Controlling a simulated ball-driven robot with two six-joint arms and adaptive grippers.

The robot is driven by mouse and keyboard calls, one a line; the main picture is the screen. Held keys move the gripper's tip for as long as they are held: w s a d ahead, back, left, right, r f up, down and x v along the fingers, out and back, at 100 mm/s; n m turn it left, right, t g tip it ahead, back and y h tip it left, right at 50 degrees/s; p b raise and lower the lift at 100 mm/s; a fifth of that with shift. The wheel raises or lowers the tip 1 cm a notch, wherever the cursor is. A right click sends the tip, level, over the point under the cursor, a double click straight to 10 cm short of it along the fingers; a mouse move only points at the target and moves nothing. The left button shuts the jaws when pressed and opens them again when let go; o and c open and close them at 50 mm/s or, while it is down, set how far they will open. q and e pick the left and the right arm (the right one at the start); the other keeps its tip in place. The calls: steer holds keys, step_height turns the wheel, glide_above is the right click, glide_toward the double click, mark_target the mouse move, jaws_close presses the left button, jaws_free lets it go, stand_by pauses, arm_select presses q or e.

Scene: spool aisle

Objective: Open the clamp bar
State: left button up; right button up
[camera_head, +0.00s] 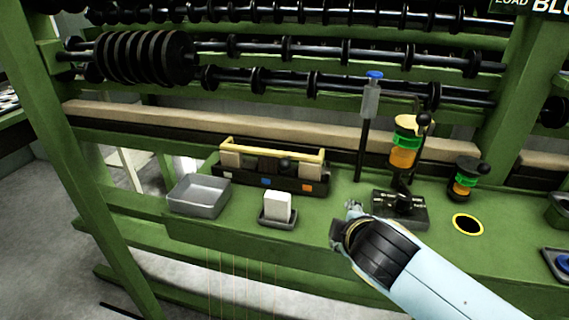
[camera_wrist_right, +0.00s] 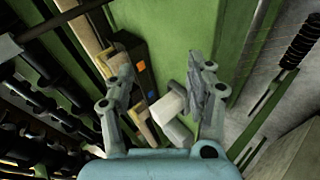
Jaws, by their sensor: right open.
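The yellow clamp bar (camera_head: 275,149) lies lengthwise across the top of a dark fixture (camera_head: 240,182) on the green bench, above pale blocks. A black knob (camera_head: 284,163) sits at the front of the fixture, right of its middle. Blue and orange squares mark the fixture's front face. The fixture also shows in the wrist view (camera_wrist_right: 134,48), partly behind a finger. My right gripper (camera_head: 350,215) is to the right of and nearer than the fixture, apart from it. In the wrist view its fingers (camera_wrist_right: 162,78) are spread, with nothing held. My left gripper is out of view.
A white block (camera_head: 277,206) stands in a small grey tray (camera_head: 279,222) before the fixture. An empty metal tray (camera_head: 198,196) is to the left. A post with a blue top (camera_head: 375,75) and a yellow-green-orange stack (camera_head: 404,150) rise to the right. Dark roller bars run behind.

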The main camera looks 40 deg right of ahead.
steer(key=w+r+n+t, duration=0.3)
steer(key=w+n, duration=0.2)
steer(key=n+t+y, duration=0.1)
steer(key=n+t, duration=0.2)
steer(key=n, duration=0.5)
glide_toward(286, 168)
steer(key=w, duration=0.1)
steer(key=x, duration=1)
steer(key=shift+w+d+f, duration=0.15)
steer(key=shift+w+d, duration=0.15)
steer(key=shift+d, duration=0.05)
jaws_close()
